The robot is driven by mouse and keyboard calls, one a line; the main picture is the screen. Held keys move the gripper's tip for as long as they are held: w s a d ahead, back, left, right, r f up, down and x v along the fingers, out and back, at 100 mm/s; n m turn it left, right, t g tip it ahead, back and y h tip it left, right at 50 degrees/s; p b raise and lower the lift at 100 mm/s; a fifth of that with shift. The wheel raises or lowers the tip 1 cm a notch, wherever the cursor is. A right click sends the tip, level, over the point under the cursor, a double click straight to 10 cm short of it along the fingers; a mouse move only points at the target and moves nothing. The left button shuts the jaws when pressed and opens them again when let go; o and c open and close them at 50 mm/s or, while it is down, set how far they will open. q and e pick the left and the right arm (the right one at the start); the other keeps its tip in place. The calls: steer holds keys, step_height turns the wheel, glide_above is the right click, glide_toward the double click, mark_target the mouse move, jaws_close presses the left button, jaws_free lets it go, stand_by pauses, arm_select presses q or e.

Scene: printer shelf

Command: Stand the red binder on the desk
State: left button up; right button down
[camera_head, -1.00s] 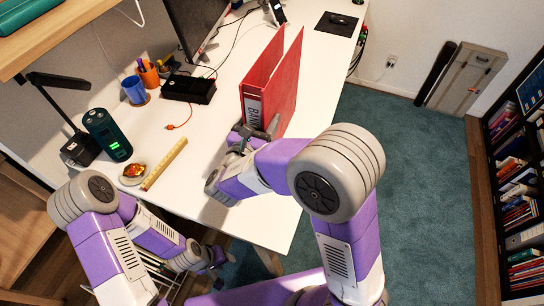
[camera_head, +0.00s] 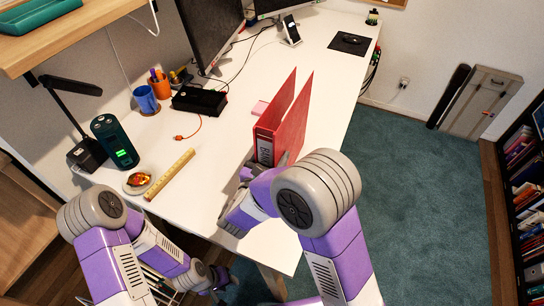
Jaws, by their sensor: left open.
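The red binder (camera_head: 294,127) is upright over the desk (camera_head: 208,140), its labelled spine toward me and its covers slightly spread. I cannot tell whether its lower edge touches the desktop. My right gripper (camera_head: 282,160) is at the lower part of the spine. Its fingers are mostly hidden behind my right arm, so their grip on the binder cannot be made out. My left gripper (camera_head: 217,279) is open and empty, low beside the desk's front edge and away from the binder.
A ruler (camera_head: 170,175), a small plate of food (camera_head: 139,182) and a dark green cylinder (camera_head: 115,142) are at the left. A black box (camera_head: 199,100) and pink notes (camera_head: 260,107) lie beyond. A mouse pad (camera_head: 349,43) is at the back. Desktop right of the ruler is clear.

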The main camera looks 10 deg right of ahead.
steer(key=shift+r, duration=0.1)
steer(key=c, duration=0.6)
jaws_free()
steer(key=shift+f, duration=0.2)
steer(key=shift+c, duration=0.2)
steer(key=o, duration=0.5)
steer(key=shift+c, duration=0.2)
steer(key=shift+r, duration=0.2)
steer(key=p+v, duration=0.1)
steer(key=v, duration=1.1)
steer(key=shift+p, duration=0.35)
